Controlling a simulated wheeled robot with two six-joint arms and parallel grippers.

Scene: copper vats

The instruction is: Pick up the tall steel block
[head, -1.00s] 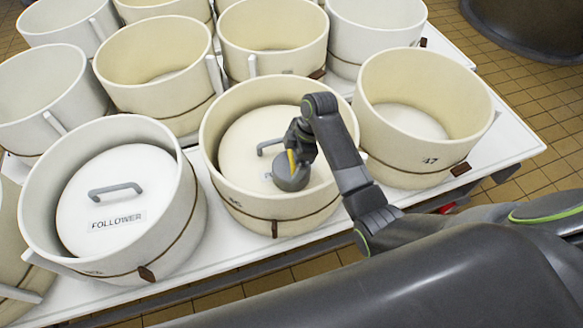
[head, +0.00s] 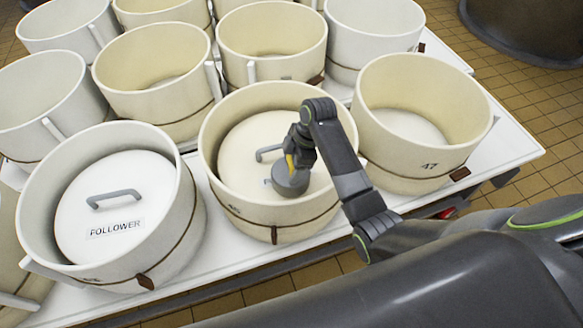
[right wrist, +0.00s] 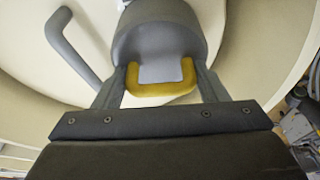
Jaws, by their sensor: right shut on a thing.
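A grey steel block (head: 290,182) with a rounded side is at my right gripper (head: 291,160), inside the front middle cream vat (head: 275,212). It is at the right part of the white follower lid (head: 240,150) in that vat. I cannot tell whether it touches the lid. In the right wrist view the block (right wrist: 160,40) has a yellow U-shaped piece (right wrist: 160,88) at its near end. The right gripper (right wrist: 160,85) is shut on it, a finger at each side. My left gripper is not in view.
Another vat with a FOLLOWER lid (head: 115,200) is at left, and an empty vat (head: 425,125) at right. Several more stand behind on the white table (head: 515,145).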

